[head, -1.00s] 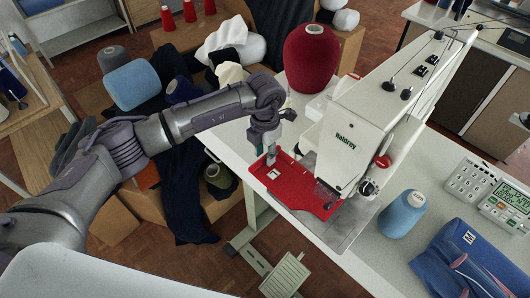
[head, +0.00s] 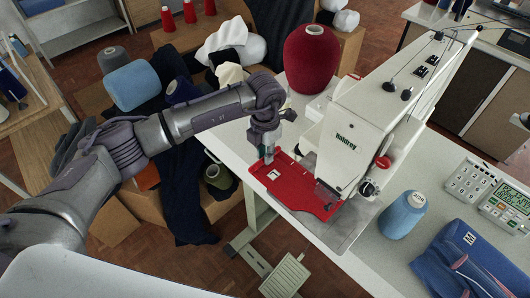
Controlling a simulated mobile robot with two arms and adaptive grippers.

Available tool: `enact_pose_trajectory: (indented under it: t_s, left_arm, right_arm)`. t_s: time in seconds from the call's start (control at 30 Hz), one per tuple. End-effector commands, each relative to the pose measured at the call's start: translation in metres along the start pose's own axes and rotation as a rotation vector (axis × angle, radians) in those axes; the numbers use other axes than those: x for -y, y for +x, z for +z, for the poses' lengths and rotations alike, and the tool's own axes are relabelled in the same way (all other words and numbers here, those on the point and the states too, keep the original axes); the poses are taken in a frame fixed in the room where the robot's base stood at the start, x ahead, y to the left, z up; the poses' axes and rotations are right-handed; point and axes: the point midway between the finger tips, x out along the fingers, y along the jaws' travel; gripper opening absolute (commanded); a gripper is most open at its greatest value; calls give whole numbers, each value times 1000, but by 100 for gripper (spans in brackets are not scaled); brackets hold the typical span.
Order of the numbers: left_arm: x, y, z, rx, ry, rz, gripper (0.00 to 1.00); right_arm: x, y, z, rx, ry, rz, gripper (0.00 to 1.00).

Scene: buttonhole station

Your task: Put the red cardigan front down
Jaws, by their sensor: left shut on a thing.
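The red cardigan front (head: 308,192) lies flat on the white table at the sewing machine, with a pale label on its left part. Its right end lies by the machine's foot, under a clear guard. My left gripper (head: 269,158) points down at the back left edge of the red piece and is shut on it. The fingertips are small in view, and the grasped edge is mostly hidden by them. My right gripper is not in view.
The sewing machine (head: 365,125) stands right of the red piece. A big red yarn cone (head: 311,62) stands behind it, a blue cone (head: 403,215) to the right. Folded blue garments (head: 465,255) lie at front right. A pedal (head: 286,276) is on the floor.

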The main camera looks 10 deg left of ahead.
Motion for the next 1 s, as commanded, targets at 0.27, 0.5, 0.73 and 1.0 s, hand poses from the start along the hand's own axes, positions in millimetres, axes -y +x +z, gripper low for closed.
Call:
enact_pose_trajectory:
  t_s: [0.27,0.5,0.73,1.0]
  left_arm:
    - [0,-3,-3,-1,0,0,0]
    - [-1,-4,-17,-1,0,1,0]
    - [0,-4,-30,0,1,1,0]
    - [0,-3,-47,0,0,0,0]
  right_arm:
    - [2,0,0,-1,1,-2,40]
    - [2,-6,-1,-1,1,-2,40]
    - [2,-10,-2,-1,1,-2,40]
    - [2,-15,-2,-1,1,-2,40]
